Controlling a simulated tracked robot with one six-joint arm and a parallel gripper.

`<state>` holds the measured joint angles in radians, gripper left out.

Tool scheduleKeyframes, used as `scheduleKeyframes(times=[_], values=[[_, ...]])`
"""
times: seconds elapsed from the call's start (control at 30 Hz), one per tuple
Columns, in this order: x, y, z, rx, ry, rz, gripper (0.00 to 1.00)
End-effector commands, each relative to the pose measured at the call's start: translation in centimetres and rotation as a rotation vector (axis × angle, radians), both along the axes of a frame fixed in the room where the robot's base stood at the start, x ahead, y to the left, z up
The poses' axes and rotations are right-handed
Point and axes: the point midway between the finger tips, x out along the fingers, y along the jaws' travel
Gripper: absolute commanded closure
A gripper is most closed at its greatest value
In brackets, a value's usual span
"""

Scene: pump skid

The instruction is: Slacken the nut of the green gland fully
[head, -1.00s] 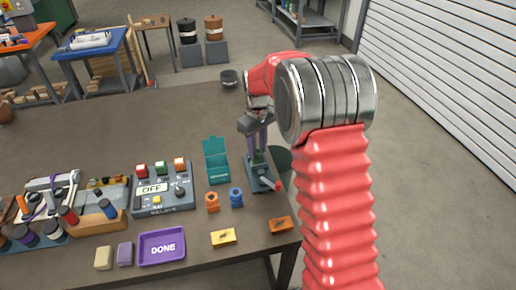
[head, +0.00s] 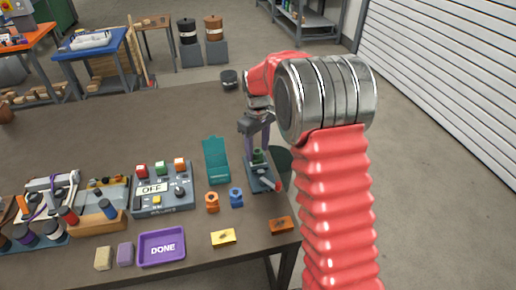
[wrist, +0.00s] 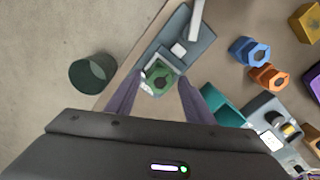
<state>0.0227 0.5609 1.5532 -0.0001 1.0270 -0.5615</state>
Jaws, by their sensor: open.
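The green gland (wrist: 160,81) with its hex nut sits upright on a grey stand (wrist: 185,48) at the table's right edge. In the head view the green gland (head: 258,156) shows just below my fingers. My gripper (wrist: 166,82) is open and empty, with one purple finger on each side of the green nut in the wrist view. My gripper (head: 257,143) points down over the stand in the head view. I cannot tell whether the fingertips touch the nut or how low they reach beside it.
Orange (head: 212,202) and blue (head: 236,197) hex pieces stand left of the stand, near a teal case (head: 216,160). A control box (head: 162,188) reading OFF, a purple DONE tray (head: 162,247) and a yellow block (head: 223,237) lie further left. A dark round bin (wrist: 93,73) stands beyond the table edge.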

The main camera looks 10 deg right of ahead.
Motion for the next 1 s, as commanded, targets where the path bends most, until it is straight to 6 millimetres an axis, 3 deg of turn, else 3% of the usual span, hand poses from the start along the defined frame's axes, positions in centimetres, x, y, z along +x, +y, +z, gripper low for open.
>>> scheduleKeyframes(times=[0.27, 0.8, 1.0], values=[[0.1, 0.0, 1.5, 0.0, -0.002, 0.0, 0.52], [0.1, 0.0, 10.5, 0.0, -0.002, 0.0, 0.52], [0.1, 0.0, 13.0, 0.0, -0.001, 0.0, 0.52]])
